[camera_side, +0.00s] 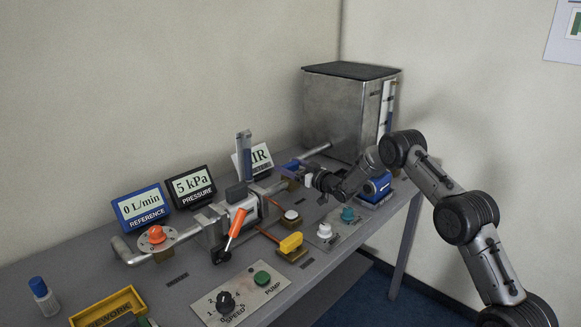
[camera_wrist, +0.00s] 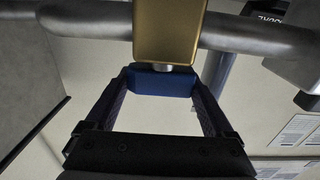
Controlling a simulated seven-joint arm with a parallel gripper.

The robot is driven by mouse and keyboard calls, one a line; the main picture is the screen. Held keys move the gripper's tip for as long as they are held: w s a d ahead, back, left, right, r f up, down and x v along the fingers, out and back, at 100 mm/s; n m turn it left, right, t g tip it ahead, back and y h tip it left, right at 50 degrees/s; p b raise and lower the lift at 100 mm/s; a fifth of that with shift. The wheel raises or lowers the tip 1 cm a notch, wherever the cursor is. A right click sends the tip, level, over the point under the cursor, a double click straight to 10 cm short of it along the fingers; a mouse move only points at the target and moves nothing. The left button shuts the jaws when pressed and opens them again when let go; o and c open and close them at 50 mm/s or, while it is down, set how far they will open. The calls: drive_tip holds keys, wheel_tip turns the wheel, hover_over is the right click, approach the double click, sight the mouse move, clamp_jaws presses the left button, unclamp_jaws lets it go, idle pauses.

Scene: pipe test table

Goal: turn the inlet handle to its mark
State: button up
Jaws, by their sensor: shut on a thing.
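The inlet handle, a blue bar (camera_wrist: 160,83), sits on a short silver stem under a brass valve body (camera_wrist: 168,30) on a grey pipe (camera_wrist: 80,18). My gripper (camera_wrist: 161,88) is shut on the blue handle, one finger at each end of it. In the side view my gripper (camera_side: 302,171) reaches in from the right to the pipe in front of the metal tank, and a bit of the blue handle (camera_side: 291,166) shows there. The handle's exact angle is hard to tell, and I cannot make out its mark.
The metal tank (camera_side: 343,110) stands behind my gripper. An AIR sign (camera_side: 259,158) and a clear upright tube (camera_side: 244,157) stand to the left. A blue box (camera_side: 377,188) and a panel with white and teal knobs (camera_side: 336,236) are near my wrist.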

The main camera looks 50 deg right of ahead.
drive_tip(key=o, duration=1.1)
drive_tip(key=s, duration=0.7)
drive_tip(key=shift+s+a, duration=0.1)
drive_tip(key=shift+s, duration=0.15)
